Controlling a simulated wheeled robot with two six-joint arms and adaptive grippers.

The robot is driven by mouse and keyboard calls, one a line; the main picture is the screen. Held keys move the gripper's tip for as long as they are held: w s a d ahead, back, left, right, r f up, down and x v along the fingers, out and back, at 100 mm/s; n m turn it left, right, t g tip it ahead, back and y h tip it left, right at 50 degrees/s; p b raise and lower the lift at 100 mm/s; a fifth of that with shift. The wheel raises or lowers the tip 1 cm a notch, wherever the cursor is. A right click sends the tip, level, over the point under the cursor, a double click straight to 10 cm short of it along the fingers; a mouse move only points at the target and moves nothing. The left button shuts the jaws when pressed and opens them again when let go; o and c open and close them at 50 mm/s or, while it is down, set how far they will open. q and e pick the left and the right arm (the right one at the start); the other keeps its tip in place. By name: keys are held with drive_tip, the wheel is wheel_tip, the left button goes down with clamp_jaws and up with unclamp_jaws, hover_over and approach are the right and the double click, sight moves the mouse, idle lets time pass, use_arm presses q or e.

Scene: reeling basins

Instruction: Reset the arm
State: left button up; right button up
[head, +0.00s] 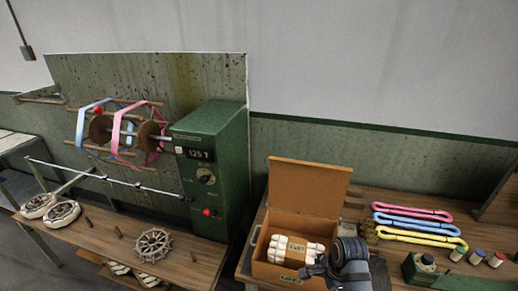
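A dark part of my arm with a gripper (316,269) shows at the bottom, right of centre, and I take it for my right one. It is over the front right corner of an open wooden box (280,272). The fingertips are small and dark, and I cannot tell whether they are open or shut. Nothing clearly shows held in them. My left gripper is not in view.
The box, its lid (308,186) up, holds a white bundle (291,250). Right of it lie pink (411,210), blue and yellow skeins and several small spools. A green machine (212,160) with a reel (122,132) stands left. Carved discs (153,244) lie on the left bench.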

drive_tip(key=s+d+r+n+t+h, duration=0.1)
drive_tip(key=s+d+n, duration=0.2)
drive_tip(key=s+n, duration=0.5)
drive_tip(key=s+d+r+n+t+h, duration=0.1)
drive_tip(key=s+d+r+n, duration=0.1)
drive_tip(key=s+n, duration=0.55)
wheel_tip(320, 180, down, 33)
drive_tip(key=d+n+g+b, duration=0.1)
drive_tip(key=d+n+b, duration=0.15)
drive_tip(key=b, duration=0.45)
use_arm(q)
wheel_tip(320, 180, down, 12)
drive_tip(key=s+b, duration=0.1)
drive_tip(key=b, duration=0.3)
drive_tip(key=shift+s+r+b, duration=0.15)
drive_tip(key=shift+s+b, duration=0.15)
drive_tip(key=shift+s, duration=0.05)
use_arm(e)
drive_tip(key=s+d+f+g, duration=0.1)
drive_tip(key=s+f, duration=1.8)
drive_tip(key=f, duration=0.2)
drive_tip(key=shift+d+f+m, duration=0.25)
drive_tip(key=shift+f+m, duration=0.15)
